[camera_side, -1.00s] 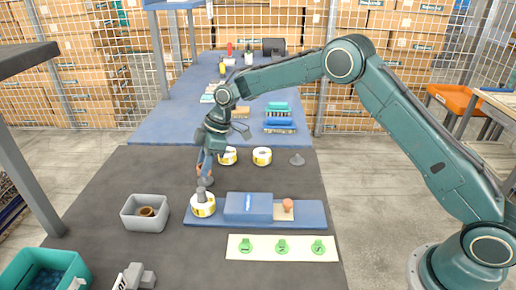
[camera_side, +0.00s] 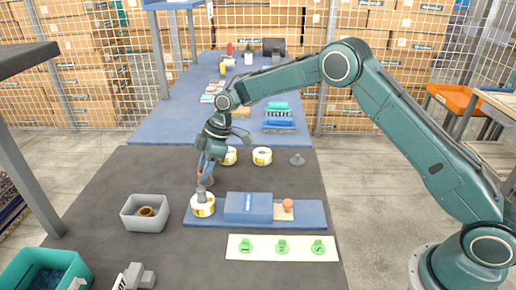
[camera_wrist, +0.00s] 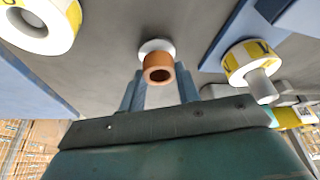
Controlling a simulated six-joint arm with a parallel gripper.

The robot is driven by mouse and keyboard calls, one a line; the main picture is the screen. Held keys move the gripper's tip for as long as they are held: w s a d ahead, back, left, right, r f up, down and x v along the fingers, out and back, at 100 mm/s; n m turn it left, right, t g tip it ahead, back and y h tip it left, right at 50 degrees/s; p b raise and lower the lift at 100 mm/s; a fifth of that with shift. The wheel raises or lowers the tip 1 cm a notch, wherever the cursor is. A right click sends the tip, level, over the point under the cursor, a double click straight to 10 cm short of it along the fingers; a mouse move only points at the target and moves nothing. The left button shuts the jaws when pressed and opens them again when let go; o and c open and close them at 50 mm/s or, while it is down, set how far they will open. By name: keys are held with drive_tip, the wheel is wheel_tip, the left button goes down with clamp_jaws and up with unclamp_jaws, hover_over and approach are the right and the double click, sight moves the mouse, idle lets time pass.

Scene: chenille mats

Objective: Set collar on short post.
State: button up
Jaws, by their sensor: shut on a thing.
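My gripper (camera_side: 205,176) is low over the dark mat at the left of centre. In the wrist view its fingers (camera_wrist: 160,92) are shut on a small orange-brown collar (camera_wrist: 158,68) with an open bore. A pale round base (camera_wrist: 155,46) shows directly behind the collar, and the collar hides what rises from it. I cannot tell whether the collar is around a post there or just above it. In the side view the fingers mostly cover this spot. Another grey post on a round base (camera_side: 297,160) stands at the mat's right.
A yellow-and-white roll (camera_side: 203,208) with a grey peg stands close in front of my gripper, on the blue board (camera_side: 295,222). Two more rolls (camera_side: 262,156) are behind. A grey bin (camera_side: 132,219) holding a brown ring is at left. A label card (camera_side: 262,248) lies in front.

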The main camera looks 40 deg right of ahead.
drive_tip(key=shift+f, duration=0.65)
drive_tip(key=o, duration=1.1)
drive_tip(key=shift+o, duration=0.2)
drive_tip(key=v, duration=1.3)
drive_tip(key=shift+d+r, duration=0.25)
drive_tip(key=shift+r, duration=0.05)
drive_tip(key=shift+s, duration=0.1)
